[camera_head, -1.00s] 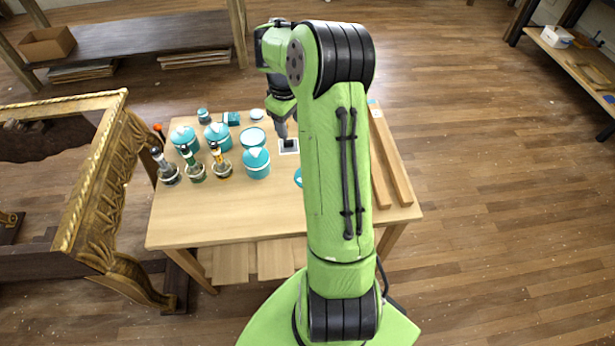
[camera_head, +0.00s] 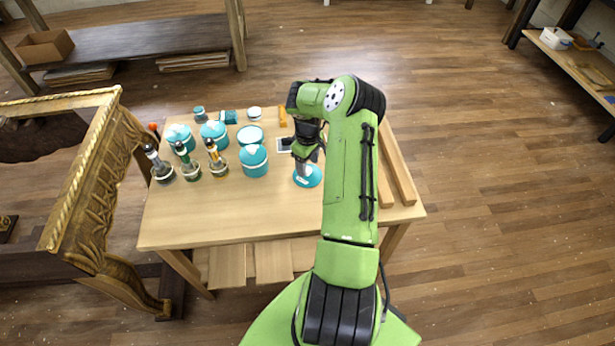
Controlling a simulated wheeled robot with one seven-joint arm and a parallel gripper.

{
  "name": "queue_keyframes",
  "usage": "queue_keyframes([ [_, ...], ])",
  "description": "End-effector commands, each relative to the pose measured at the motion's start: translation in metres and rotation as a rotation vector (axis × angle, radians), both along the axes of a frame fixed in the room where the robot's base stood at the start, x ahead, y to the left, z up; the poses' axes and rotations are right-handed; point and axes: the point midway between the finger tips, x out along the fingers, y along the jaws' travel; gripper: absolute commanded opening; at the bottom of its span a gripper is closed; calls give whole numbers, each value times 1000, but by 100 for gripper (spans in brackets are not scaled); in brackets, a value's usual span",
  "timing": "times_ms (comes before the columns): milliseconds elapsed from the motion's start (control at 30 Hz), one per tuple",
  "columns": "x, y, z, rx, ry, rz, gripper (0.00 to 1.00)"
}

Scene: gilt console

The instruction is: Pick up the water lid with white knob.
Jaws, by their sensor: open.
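A teal round lid (camera_head: 314,181) lies on the wooden table, right of the teal canisters; a small whitish patch shows at its middle, probably the knob. My gripper (camera_head: 303,175) is over this lid, pointing down, with its jaws open. The fingers and wrist hide part of the lid and knob. I cannot tell whether the fingers touch the knob or are just above it.
A gilt console (camera_head: 90,180) stands at the left. The table's front is clear.

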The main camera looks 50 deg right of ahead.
Motion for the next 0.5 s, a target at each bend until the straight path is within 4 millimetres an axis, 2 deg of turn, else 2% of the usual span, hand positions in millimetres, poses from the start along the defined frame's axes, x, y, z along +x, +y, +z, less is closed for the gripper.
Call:
queue_keyframes([
  [33, 0, 0, -13, 3, 0, -1, 58],
  [100, 0, 0, -20, 2, 0, -1, 58],
  [333, 0, 0, -21, -1, 0, 0, 58],
  [500, 0, 0, -21, 0, 0, 0, 34],
])
